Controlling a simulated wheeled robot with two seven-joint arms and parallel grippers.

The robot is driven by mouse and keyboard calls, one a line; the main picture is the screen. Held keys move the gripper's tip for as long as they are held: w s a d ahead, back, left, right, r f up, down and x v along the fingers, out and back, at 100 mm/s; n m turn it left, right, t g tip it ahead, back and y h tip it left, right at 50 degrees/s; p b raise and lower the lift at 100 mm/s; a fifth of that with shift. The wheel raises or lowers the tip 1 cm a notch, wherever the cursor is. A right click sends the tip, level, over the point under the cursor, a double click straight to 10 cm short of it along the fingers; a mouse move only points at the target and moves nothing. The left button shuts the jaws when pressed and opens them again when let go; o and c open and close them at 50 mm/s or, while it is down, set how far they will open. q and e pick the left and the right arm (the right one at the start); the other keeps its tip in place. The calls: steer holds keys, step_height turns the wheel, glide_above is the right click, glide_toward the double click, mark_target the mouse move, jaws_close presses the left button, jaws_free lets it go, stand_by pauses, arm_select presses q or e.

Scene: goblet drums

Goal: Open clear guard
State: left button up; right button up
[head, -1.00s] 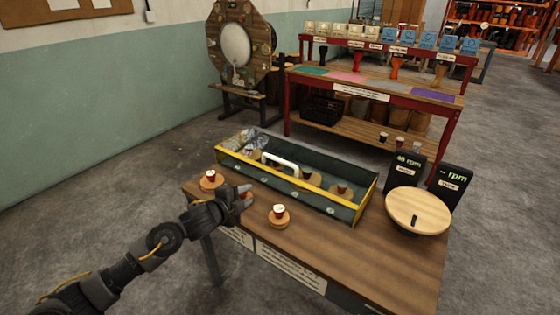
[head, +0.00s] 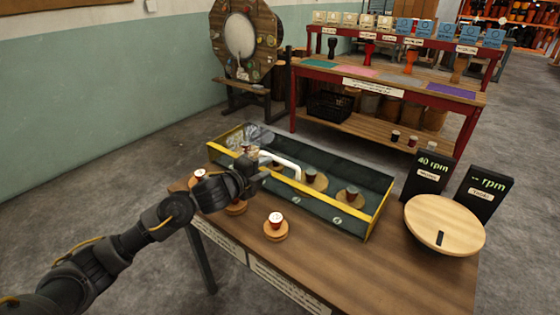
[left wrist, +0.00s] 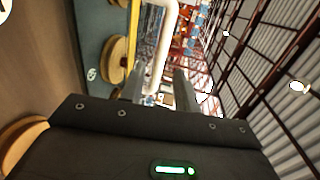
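A long dark green tray (head: 326,206) with yellow edges stands on the wooden table. A white bar handle (head: 283,163) rises over it, and it also shows in the left wrist view (left wrist: 162,45). A clear, shiny piece (head: 252,137) is at the tray's far left end; I cannot tell how far the clear guard reaches. My left gripper (head: 256,172) is above the tray's front left edge, near the handle's left end. In the left wrist view its two fingers (left wrist: 160,90) are apart, with the handle ahead between them and nothing clearly held. My right gripper is not in view.
Small cups on round wooden bases stand in front of the tray, one at the middle (head: 276,227). A round wooden disc (head: 445,225) and two black rpm displays (head: 428,175) stand at right. A red shelf table (head: 390,85) is behind.

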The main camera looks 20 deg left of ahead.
mark_target(278, 161)
arm_select(q)
steer(key=x, duration=0.7)
steer(key=shift+w+d, duration=0.1)
steer(key=shift+d, duration=0.1)
steer(key=shift+c, duration=0.4)
jaws_close()
